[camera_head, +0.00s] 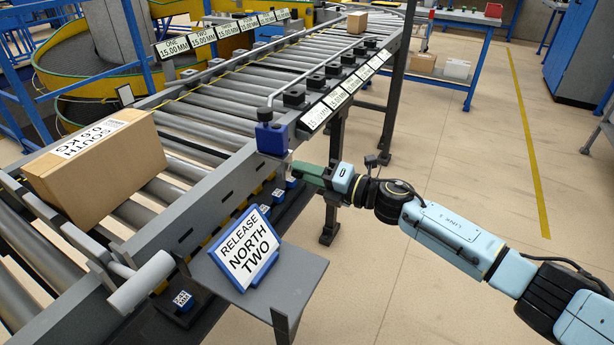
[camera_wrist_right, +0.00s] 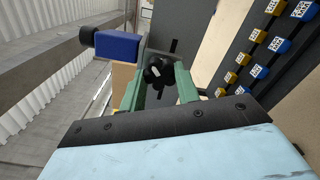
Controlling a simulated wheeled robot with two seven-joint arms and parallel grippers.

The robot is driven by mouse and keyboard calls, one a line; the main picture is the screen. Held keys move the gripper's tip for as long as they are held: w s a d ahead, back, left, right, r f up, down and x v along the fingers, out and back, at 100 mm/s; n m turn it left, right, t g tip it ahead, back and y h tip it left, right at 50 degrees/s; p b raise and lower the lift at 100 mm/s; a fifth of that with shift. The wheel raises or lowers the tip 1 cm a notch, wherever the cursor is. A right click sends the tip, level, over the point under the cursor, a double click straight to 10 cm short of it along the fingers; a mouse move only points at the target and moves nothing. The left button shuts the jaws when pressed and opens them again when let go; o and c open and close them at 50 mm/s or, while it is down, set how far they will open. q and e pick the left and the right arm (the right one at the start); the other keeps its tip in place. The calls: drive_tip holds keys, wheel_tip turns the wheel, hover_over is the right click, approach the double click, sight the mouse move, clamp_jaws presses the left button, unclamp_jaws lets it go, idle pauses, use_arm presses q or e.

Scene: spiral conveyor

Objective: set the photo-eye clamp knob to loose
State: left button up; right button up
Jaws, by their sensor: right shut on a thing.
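The blue photo-eye (camera_head: 272,138) stands at the conveyor's near side rail in the head view. It also shows in the right wrist view as a blue block (camera_wrist_right: 117,45) with a black end. My right gripper (camera_head: 294,168), with green fingers, is just below and to the right of it. In the right wrist view the fingers (camera_wrist_right: 158,84) are closed on the black clamp knob (camera_wrist_right: 155,72), which has a pale mark on it. In the head view the knob is hidden at the fingertips. My left gripper is in neither view.
A cardboard box (camera_head: 97,165) lies on the rollers at left. The sign reading RELEASE NORTH TWO (camera_head: 245,250) stands on a grey shelf (camera_head: 295,280) below my right gripper. Numbered label plates (camera_head: 340,98) line the rail beyond.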

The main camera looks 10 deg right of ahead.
use_arm(q)
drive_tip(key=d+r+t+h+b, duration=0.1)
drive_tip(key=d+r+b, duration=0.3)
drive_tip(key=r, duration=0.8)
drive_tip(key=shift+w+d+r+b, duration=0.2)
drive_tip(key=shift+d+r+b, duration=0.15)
drive_tip(key=shift+b, duration=0.15)
use_arm(e)
drive_tip(key=shift+f+n, duration=0.15)
drive_tip(key=shift+n, duration=4.95)
drive_tip(key=o, duration=1)
drive_tip(key=shift+c, duration=0.2)
